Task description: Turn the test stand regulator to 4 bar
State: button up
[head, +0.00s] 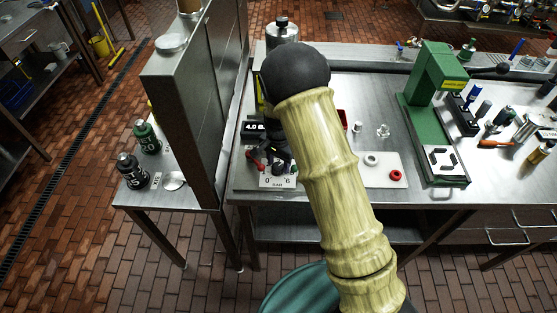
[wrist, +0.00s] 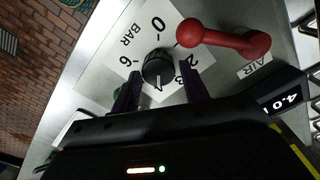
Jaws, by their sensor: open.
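The regulator knob (wrist: 158,65) is black and round, on a white dial plate (wrist: 113,43) marked 0, 2, 6 and BAR. The display (wrist: 285,103) reads 4.0. My gripper (wrist: 157,70) is open, with one finger on each side of the knob; I cannot tell whether they touch it. In the head view, my gripper (head: 278,155) is over the dial plate (head: 277,182), largely hidden by my arm.
A red lever (wrist: 228,40) beside the AIR label stands close to the knob. A metal partition (head: 190,110) rises left of the stand. A green press (head: 432,110) and a pale tray with a red ring (head: 396,175) are to the right.

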aim_at(281, 166)
jog(key=shift+r, duration=0.1)
notch_tip(281, 166, up, 17)
jog(key=b, duration=0.2)
jog(key=shift+r, duration=0.15)
dwell(0.5)
jog(key=s+d+f+n+t, duration=0.2)
jog(key=s+d+n, duration=0.4)
jog(key=s+d, duration=0.9)
jog(key=s+f, duration=0.1)
jog(key=s, duration=0.3)
jog(key=shift+s+d+n+t, duration=0.15)
jog(key=shift+n+t, duration=0.15)
jog(key=shift+n, duration=0.1)
